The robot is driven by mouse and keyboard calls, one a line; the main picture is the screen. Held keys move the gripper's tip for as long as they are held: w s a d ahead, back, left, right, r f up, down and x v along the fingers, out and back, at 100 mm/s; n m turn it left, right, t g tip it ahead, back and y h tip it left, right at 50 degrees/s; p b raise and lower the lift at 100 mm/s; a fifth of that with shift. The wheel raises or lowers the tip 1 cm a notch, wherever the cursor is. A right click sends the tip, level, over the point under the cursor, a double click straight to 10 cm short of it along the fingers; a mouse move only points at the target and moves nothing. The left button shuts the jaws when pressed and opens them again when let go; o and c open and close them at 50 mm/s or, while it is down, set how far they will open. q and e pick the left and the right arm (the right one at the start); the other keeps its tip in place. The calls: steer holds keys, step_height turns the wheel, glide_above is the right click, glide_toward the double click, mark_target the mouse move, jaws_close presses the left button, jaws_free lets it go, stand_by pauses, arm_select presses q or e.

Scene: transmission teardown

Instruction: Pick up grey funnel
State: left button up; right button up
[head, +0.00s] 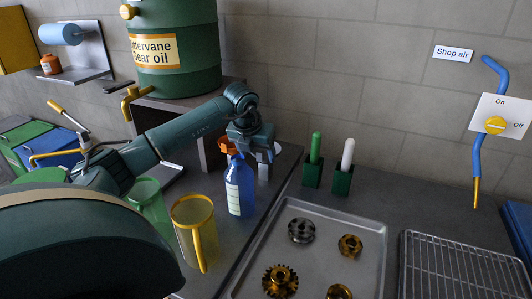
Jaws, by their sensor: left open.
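My left gripper (252,158) reaches in from the left and points down near the back of the bench, just behind and right of the blue spray bottle (240,187). It is open. A small pale grey piece (277,148) shows at the gripper's right side. It may be part of the grey funnel, but the gripper hides most of that spot. I cannot tell whether the fingers touch it. No other grey funnel shows clearly. My right gripper is not in view.
The bottle's orange trigger is close to my left gripper. A yellow-rimmed clear jug (196,232) and a green jug (150,205) stand left. A metal tray (322,212) with several gears, brush holders (342,180) and a wire rack (455,268) are right. A green drum (175,60) stands behind.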

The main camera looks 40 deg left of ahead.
mark_target(259, 157)
arm_select(q)
steer(key=shift+w+p+x, duration=0.1)
steer(key=shift+p+x, duration=0.25)
steer(key=shift+x, duration=1)
steer(key=shift+w+p+x, duration=0.15)
steer(key=shift+p+x, duration=0.2)
steer(key=shift+x, duration=1)
steer(key=shift+a+r, duration=0.1)
steer(key=shift+c, duration=0.5)
jaws_close()
